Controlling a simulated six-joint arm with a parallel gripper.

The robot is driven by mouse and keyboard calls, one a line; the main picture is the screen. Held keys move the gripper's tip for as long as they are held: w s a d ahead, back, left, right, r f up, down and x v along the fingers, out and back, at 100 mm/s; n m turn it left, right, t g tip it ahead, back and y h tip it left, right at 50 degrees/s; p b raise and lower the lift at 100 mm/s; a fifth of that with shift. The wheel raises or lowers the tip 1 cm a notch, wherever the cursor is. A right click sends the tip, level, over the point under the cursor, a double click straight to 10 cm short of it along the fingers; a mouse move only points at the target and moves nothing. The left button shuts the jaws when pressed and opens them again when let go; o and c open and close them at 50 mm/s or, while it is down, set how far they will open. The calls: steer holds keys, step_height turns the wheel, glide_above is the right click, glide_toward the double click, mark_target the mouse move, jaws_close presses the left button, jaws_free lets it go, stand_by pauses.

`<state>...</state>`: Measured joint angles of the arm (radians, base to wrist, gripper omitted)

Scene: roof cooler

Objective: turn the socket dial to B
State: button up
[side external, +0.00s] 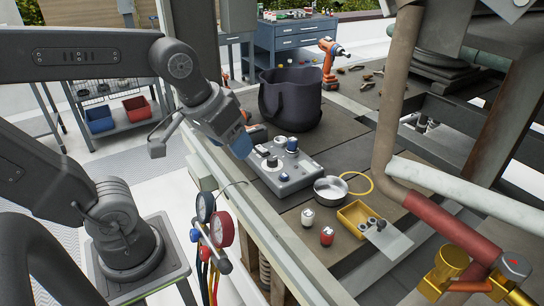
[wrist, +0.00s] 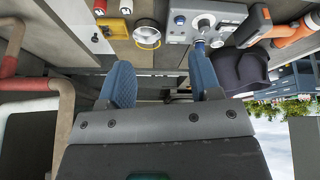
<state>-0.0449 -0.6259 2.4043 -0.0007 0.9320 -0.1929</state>
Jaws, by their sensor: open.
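A grey control box (side external: 285,182) sits on the dark deck, with several knobs and dials on its top face. A round dial with a pale disc (side external: 265,152) is near its left end, close to my gripper (side external: 241,147). Lettering for B is too small to read, and I cannot tell which knob is the socket dial. The right finger overlaps the box's near edge in the picture.
A dark bucket (side external: 290,98) and an orange drill (side external: 329,60) stand behind the box. Gauges (side external: 221,229) hang at the front rail.

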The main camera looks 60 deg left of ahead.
steer(key=w+a+n+g, duration=0.2)
steer(key=w+a+n, duration=0.3)
steer(key=w+n, duration=0.35)
steer(key=n+g, duration=0.3)
steer(key=n, duration=0.6)
glide_toward(272, 158)
step_height(272, 158, down, 9)
steer(key=shift+f, duration=0.15)
steer(key=shift+a, duration=0.1)
steer(key=shift+c, duration=0.3)
steer(key=c, duration=0.9)
